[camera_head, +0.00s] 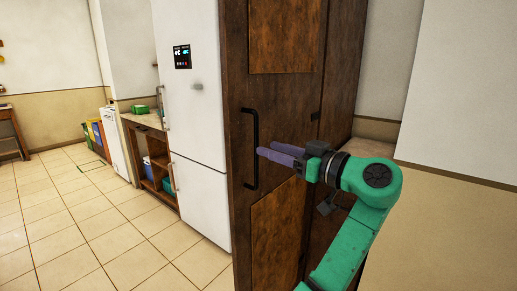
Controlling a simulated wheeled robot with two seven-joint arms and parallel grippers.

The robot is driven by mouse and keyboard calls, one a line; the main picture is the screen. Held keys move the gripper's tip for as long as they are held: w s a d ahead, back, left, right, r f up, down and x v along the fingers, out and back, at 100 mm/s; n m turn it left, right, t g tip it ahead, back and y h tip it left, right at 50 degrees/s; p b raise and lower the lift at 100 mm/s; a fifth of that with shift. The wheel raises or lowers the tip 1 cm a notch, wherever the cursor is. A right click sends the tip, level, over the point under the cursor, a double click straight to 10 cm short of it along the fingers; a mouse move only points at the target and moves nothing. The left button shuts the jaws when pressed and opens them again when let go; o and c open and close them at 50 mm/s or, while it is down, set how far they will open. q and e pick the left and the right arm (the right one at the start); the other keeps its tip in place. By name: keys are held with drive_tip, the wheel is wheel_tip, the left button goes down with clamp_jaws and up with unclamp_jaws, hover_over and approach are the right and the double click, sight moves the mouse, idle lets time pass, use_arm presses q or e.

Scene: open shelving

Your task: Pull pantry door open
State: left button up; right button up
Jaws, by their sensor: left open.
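The pantry door (285,98) is dark brown wood with lighter rust-brown panels, right of the white fridge. No clear open gap shows along it, though my arm hides part of its lower right. A black vertical bar handle (250,125) is fixed near the door's left edge. My left gripper (263,152), with purple fingers on a green arm, is open and points left at the handle at about its mid-height. Its fingertips are just right of the bar. I cannot tell whether they touch it. My right gripper is out of view.
The white fridge (198,120) stands directly left of the pantry. A low wooden shelf unit (131,137) with bins and a white appliance (112,145) are farther left. A beige wall (450,205) is at the right. The tiled floor (70,230) at left is clear.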

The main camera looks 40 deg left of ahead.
use_arm(q)
drive_tip(key=d, duration=0.9)
drive_tip(key=shift+b, duration=0.35)
